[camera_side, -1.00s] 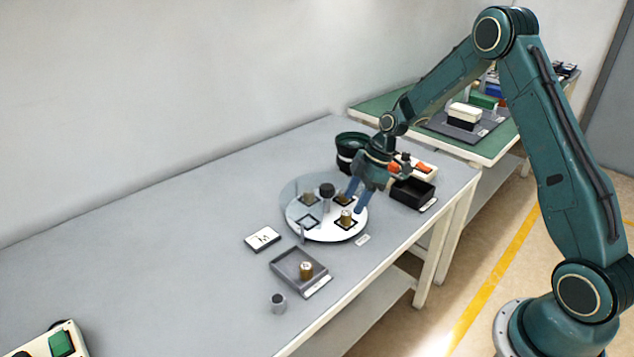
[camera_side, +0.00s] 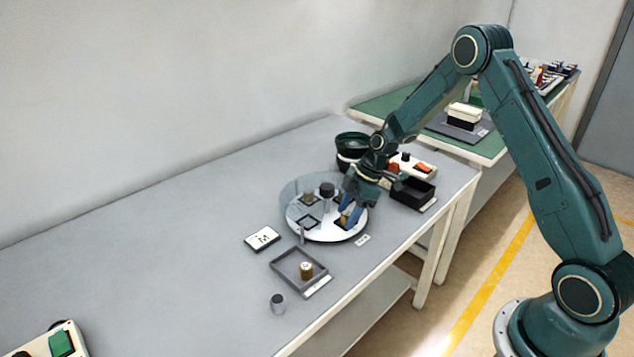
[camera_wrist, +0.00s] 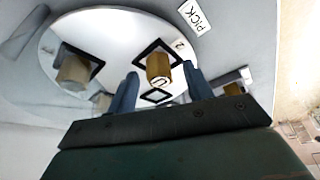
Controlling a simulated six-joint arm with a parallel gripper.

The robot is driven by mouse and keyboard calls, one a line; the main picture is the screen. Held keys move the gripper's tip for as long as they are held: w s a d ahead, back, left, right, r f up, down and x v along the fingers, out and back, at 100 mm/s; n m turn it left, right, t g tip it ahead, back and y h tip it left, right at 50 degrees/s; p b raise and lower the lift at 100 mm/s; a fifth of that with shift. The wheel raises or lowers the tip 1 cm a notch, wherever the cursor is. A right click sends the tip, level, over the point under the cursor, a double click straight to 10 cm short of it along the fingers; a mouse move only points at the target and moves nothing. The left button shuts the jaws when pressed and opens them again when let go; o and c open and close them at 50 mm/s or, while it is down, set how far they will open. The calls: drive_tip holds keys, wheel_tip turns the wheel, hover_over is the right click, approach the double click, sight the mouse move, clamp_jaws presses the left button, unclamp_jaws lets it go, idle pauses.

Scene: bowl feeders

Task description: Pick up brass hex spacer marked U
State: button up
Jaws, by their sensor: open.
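A brass hex spacer (camera_wrist: 158,68) stands in a black square frame on the white round disc (camera_wrist: 105,22). A letter that looks like U shows on its end in the wrist view. In the side view this spacer (camera_side: 343,221) is partly hidden by my fingers. My gripper (camera_wrist: 160,74) is open, with one blue finger on each side of the spacer; it also shows low over the disc in the side view (camera_side: 350,214). I cannot tell whether the fingers touch it. Another brass spacer (camera_wrist: 76,70) stands in a frame at the left of the wrist view.
A dark-capped post (camera_side: 327,190) rises from the disc's middle. A grey tray (camera_side: 284,262) holds a brass spacer (camera_side: 306,269). A black box (camera_side: 412,193) and a dark bowl (camera_side: 352,146) stand behind.

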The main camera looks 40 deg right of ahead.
sight(348, 213)
drive_tip(key=shift+c, duration=0.4)
clamp_jaws()
drive_tip(key=shift+r, duration=0.1)
wheel_tip(348, 213, up, 20)
idle(0.4)
idle(0.5)
